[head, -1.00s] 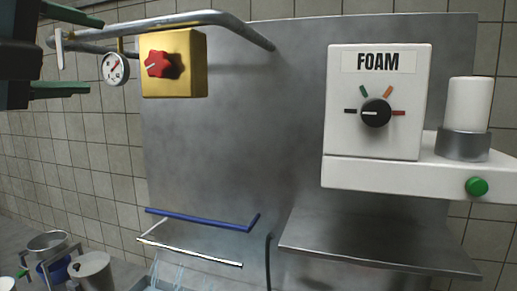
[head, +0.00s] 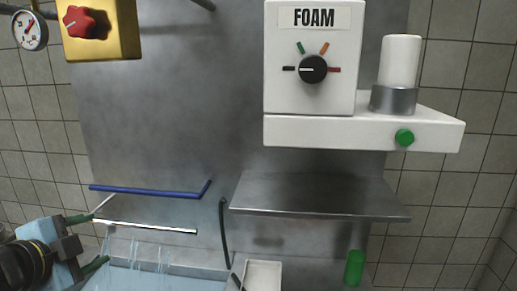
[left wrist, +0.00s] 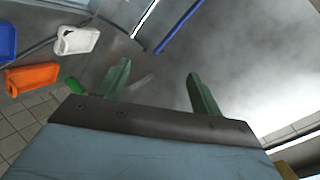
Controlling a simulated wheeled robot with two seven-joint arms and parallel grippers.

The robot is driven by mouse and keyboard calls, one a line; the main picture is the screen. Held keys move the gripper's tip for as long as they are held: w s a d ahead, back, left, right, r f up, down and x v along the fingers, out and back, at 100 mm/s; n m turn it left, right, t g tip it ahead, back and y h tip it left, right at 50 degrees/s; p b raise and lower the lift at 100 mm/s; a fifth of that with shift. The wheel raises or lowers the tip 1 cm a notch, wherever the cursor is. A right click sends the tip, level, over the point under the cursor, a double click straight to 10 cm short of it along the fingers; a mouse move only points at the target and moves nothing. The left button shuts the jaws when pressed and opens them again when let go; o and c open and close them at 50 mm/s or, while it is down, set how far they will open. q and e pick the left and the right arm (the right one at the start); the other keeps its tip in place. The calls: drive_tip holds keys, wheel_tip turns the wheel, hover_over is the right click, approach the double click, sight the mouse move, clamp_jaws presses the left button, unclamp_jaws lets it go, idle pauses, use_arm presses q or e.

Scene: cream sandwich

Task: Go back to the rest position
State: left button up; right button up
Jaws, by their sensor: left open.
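My left gripper (head: 90,243) is at the lower left of the head view, its two green fingers spread and nothing between them. In the left wrist view the fingers (left wrist: 158,80) also stand apart and empty, over a blurred grey metal surface. The gripper is below and well apart from the yellow box (head: 123,30) with its red knob (head: 85,22). It is left of the silver bar (head: 150,227) and the blue bar (head: 145,191). My right gripper is not in view.
A white FOAM box (head: 290,88) with a black knob (head: 313,69) hangs above a metal shelf (head: 315,195). Thin streams fall below the silver bar. An orange container (left wrist: 32,77) and a white one (left wrist: 77,40) lie left of the fingers in the wrist view.

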use_arm(q)
drive_tip(key=s+d+f+n+g+y, duration=0.1)
drive_tip(key=s+d+f+n+g, duration=0.2)
drive_tip(key=f, duration=0.5)
drive_tip(key=s+d+f+n+g, duration=0.1)
drive_tip(key=s+f+n, duration=0.25)
drive_tip(key=f, duration=0.45)
drive_tip(key=s+d+f+n+g, duration=0.3)
drive_tip(key=s+f, duration=0.3)
drive_tip(key=s, duration=0.2)
drive_tip(key=s+d+f+n+g, duration=0.2)
drive_tip(key=s+d+f+g, duration=0.15)
drive_tip(key=s+f, duration=0.35)
wheel_tip(320, 180, down, 27)
drive_tip(key=s+b, duration=0.2)
drive_tip(key=b, duration=0.4)
drive_tip(key=s+a+f+b, duration=0.1)
drive_tip(key=s+f+b, duration=0.1)
drive_tip(key=s+f, duration=0.6)
drive_tip(key=s+a+f+g+b, duration=0.1)
drive_tip(key=s+f+b, duration=0.2)
drive_tip(key=s+f, duration=0.5)
wheel_tip(320, 180, down, 6)
drive_tip(key=shift+s+a+r, duration=0.15)
drive_tip(key=shift+s+a, duration=0.25)
drive_tip(key=shift+g, duration=0.25)
